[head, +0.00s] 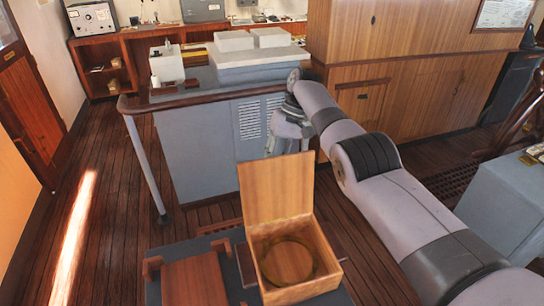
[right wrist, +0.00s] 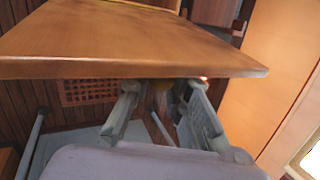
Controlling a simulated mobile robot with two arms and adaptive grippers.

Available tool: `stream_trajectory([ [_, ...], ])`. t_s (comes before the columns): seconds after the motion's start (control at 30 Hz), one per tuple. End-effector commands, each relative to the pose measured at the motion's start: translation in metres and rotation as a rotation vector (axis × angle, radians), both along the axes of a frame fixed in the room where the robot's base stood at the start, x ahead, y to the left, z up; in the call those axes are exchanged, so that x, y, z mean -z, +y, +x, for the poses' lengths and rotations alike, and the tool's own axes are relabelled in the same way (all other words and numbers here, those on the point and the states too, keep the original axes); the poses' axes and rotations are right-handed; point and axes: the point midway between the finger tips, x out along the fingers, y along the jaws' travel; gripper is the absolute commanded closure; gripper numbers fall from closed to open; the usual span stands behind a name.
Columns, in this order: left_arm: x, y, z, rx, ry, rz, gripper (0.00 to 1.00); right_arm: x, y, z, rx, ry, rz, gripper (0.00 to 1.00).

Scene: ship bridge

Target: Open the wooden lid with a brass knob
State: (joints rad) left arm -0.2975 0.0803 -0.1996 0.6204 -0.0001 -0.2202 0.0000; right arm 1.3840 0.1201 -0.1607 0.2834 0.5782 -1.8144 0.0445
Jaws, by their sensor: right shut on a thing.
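The wooden lid (head: 276,187) stands raised, roughly upright, at the back edge of an open wooden box (head: 322,262). My right arm reaches in from the right, and my right gripper is behind the lid, its fingertips hidden in the head view. In the right wrist view the lid (right wrist: 130,42) fills the top, and my right gripper (right wrist: 160,88) has its two fingers at the lid's underside edge. They are shut on the brass knob (right wrist: 160,97), which shows only dimly between them. My left gripper is not in view.
The box stands on a dark table (head: 215,243) beside a flat reddish-brown wooden piece (head: 194,281). A round ring-like thing (head: 289,262) lies in the box. A grey console (head: 205,150) with a rail stands behind. The floor at left is clear.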

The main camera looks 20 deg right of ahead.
Motion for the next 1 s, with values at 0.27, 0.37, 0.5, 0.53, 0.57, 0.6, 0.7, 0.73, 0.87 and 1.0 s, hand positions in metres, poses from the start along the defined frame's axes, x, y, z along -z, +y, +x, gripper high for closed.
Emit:
stream_trajectory([
  [0.27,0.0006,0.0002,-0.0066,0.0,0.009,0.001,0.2,0.0031,0.0005,-0.0027,-0.001,0.013,-0.001,1.0],
  [0.37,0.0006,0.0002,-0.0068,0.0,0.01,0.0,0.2,0.0033,0.0005,-0.003,-0.001,0.014,-0.001,1.0],
  [0.5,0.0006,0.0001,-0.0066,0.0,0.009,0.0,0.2,0.0033,0.0004,-0.0029,-0.001,0.014,-0.001,0.74],
  [0.53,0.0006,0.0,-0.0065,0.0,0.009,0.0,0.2,0.003,0.0004,-0.0028,-0.001,0.013,-0.001,0.72],
  [0.57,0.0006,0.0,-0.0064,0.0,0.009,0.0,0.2,0.0029,0.0003,-0.0027,-0.002,0.012,0.0,0.7],
  [0.6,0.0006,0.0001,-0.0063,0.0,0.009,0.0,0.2,0.0026,0.0003,-0.0025,-0.002,0.011,-0.001,0.67],
  [0.7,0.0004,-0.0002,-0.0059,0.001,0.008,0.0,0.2,0.0021,0.0002,-0.0022,-0.001,0.01,-0.001,0.63],
  [0.73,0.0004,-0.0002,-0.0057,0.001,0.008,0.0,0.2,0.002,0.0001,-0.0021,-0.001,0.01,-0.001,0.63],
  [0.87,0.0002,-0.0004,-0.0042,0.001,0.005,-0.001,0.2,0.0017,0.0001,-0.002,-0.001,0.009,-0.001,0.63],
  [1.0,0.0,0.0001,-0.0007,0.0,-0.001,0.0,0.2,-0.0011,0.0,-0.0016,-0.001,0.007,0.0,0.63],
])
